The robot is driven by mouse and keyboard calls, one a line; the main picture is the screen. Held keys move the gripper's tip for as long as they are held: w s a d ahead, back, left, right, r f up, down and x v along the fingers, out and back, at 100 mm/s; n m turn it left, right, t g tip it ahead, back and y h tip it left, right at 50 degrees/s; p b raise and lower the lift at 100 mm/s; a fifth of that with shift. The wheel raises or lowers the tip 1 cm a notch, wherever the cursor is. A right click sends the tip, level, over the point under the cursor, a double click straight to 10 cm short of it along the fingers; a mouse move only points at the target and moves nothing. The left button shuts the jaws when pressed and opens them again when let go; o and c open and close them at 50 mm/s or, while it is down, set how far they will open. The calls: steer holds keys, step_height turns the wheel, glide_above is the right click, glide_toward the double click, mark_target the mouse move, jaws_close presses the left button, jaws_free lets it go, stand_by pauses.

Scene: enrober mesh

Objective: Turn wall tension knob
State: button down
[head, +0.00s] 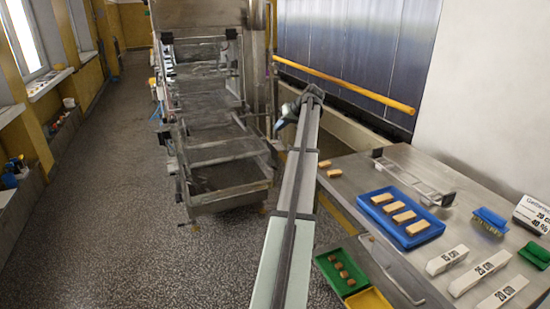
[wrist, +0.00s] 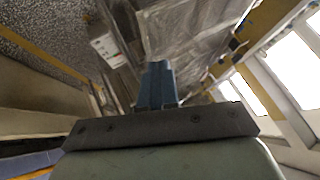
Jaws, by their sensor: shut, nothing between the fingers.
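I cannot make out the wall tension knob in either view; it may be hidden or too small to tell. The enrober machine (head: 228,200) with its wire mesh belt stands left of my arm in the head view. My gripper (head: 282,122) is at the far end of the outstretched arm, just right of the machine's frame. In the wrist view my gripper (wrist: 157,70) shows its blue-grey fingers together, with nothing between them. Beyond them, the machine's metal frame and a blurred mesh or sheet surface (wrist: 190,35) fill the upper middle.
A steel table (head: 345,180) at right holds a blue tray (head: 428,236) of biscuits, a green tray (head: 323,263), a yellow tray (head: 372,297) and labelled white blocks (head: 447,260). A yellow rail (head: 345,85) runs along the right wall. The speckled floor at left is open.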

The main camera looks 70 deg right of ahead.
steer(key=s+f+g+y, duration=0.1)
steer(key=s+f+g, duration=0.15)
steer(key=s, duration=0.25)
glide_above(271, 165)
steer(key=s+d, duration=0.2)
step_height(271, 165, down, 10)
steer(key=shift+w+a+f+n+g, duration=0.4)
steer(key=shift+w+f+g, duration=0.05)
steer(key=shift+f, duration=0.3)
